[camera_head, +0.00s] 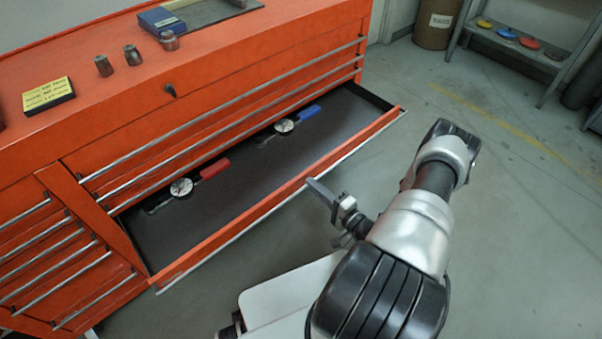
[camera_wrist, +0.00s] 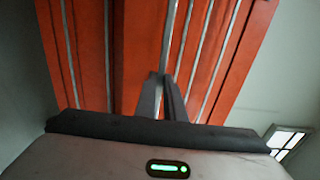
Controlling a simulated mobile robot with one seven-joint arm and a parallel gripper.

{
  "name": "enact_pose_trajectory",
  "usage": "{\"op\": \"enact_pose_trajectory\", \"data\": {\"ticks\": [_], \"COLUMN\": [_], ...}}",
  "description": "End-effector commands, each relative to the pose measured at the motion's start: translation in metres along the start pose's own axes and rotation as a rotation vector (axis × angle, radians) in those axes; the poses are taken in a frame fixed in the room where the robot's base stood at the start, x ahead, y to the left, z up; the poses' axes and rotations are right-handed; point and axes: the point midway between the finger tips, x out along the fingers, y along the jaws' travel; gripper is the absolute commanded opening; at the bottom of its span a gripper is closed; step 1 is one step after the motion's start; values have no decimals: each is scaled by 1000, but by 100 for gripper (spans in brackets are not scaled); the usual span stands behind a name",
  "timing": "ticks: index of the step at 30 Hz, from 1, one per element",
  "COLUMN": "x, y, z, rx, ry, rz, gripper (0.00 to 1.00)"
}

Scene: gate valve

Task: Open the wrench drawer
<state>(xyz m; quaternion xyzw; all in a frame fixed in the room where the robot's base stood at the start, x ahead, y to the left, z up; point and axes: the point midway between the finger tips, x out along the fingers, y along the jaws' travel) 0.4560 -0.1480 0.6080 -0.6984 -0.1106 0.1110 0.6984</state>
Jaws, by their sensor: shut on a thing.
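The wrench drawer (camera_head: 240,183) of the orange tool cabinet is pulled out and shows its dark interior. Inside lie a wrench with a dial and red handle (camera_head: 214,169) and one with a dial and blue handle (camera_head: 309,112). A long silver handle bar (camera_head: 230,245) runs along the drawer's orange front. My gripper (camera_head: 312,184) is at about the middle of that front. In the wrist view, my gripper's fingers (camera_wrist: 163,79) are closed together on a silver bar (camera_wrist: 169,38), which looks like the drawer's handle. The exact contact is partly hidden by the fingers.
Shut drawers with silver bars (camera_head: 60,255) fill the cabinet's lower left. Sockets (camera_head: 133,55), a yellow-labelled block (camera_head: 48,95) and a blue box (camera_head: 161,20) stand on the top. A low shelf (camera_head: 525,45) and a brown drum (camera_head: 436,24) are at the back. The floor at right is clear.

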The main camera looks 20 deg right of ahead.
Motion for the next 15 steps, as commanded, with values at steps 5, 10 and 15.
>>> {"op": "enact_pose_trajectory", "data": {"ticks": [5, 10, 15], "x": [-24, -34, -37], "y": [0, 0, 0], "z": [-1, -1, -1], "rx": [1, 1, 0], "ry": [2, 2, 1], "rz": [0, -1, -1], "gripper": [0, 0, 0]}}
